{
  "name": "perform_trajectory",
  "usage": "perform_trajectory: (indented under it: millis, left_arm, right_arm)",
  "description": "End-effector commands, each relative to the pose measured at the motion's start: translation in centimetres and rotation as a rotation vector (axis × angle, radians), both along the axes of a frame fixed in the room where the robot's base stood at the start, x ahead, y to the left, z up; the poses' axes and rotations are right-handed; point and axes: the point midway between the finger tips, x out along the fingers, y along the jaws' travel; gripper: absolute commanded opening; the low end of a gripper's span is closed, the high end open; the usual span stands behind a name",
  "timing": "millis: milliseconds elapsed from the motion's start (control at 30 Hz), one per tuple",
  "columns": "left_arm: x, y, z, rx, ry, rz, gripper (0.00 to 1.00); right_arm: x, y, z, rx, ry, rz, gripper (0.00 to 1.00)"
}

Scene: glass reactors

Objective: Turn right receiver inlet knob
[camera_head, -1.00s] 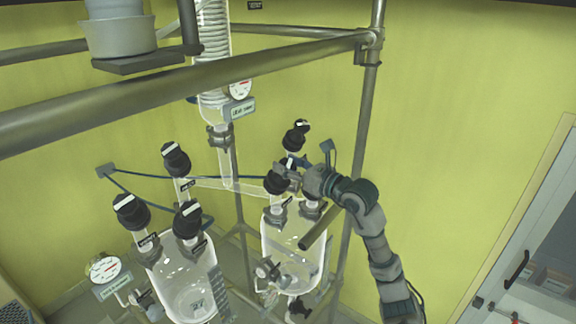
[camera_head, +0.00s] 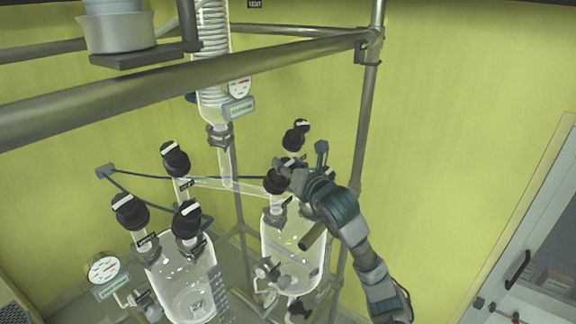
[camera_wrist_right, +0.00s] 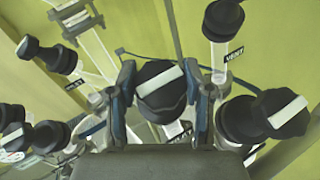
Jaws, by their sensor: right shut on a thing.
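The right receiver (camera_head: 290,243) is a clear glass vessel with several black knobs on top. My right gripper (camera_head: 283,174) is at its front-left knob, the inlet knob (camera_head: 272,185), and partly covers it. In the right wrist view the black inlet knob (camera_wrist_right: 161,97) with a white bar sits between the two fingers of my right gripper (camera_wrist_right: 163,100). The gripper is shut on it, one finger on each side. The white bar runs slightly tilted, higher at its right end. My left gripper is not in view.
The left receiver (camera_head: 185,285) stands to the left with several black knobs. A black knob on the neck labelled vent (camera_wrist_right: 222,20) and another black knob (camera_wrist_right: 265,118) are close to the right finger. A metal frame post (camera_head: 367,120) rises behind my arm.

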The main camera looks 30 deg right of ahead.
Motion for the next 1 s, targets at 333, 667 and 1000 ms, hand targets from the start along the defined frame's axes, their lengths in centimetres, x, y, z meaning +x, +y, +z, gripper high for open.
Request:
perform_trajectory:
  millis: [333, 667, 1000]
  left_arm:
    - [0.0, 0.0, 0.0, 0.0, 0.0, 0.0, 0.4]
    - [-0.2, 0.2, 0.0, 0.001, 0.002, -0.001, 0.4]
    - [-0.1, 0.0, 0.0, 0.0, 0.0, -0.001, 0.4]
  right_arm:
    - [0.1, 0.1, -0.5, -0.001, 0.013, 0.002, 0.76]
    - [-0.4, 0.1, -0.1, -0.001, 0.005, 0.001, 0.76]
    - [-6.8, 0.1, 0.1, -0.003, 0.004, 0.0, 0.76]
